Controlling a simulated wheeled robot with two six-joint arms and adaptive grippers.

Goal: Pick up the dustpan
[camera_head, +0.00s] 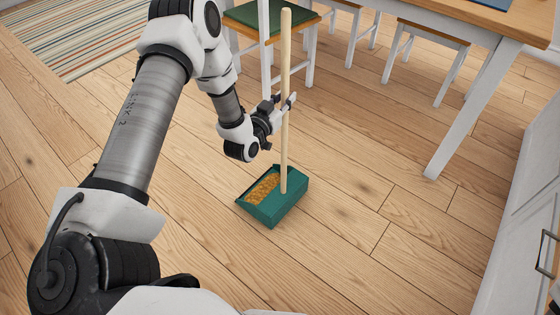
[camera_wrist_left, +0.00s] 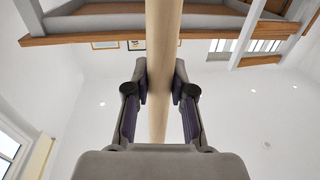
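The dustpan has a green pan (camera_head: 286,204) with orange-brown crumbs in it and a long, pale wooden handle (camera_head: 285,60) that stands upright. The pan appears to rest on the wooden floor; no clear gap shows under it. My left gripper (camera_head: 285,104) is at the handle, around mid-height, with a finger on each side. In the left wrist view the handle (camera_wrist_left: 162,40) runs between the fingertips of my left gripper (camera_wrist_left: 161,88), which appear to touch it on both sides. The pan is out of that view. My right gripper is not in view.
A chair with a green seat (camera_head: 256,20) stands just behind the handle. A wooden table (camera_head: 480,22) with white legs and another chair (camera_head: 434,32) are at the upper right. A white cabinet (camera_head: 522,240) is at the right edge. Floor around the pan is clear.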

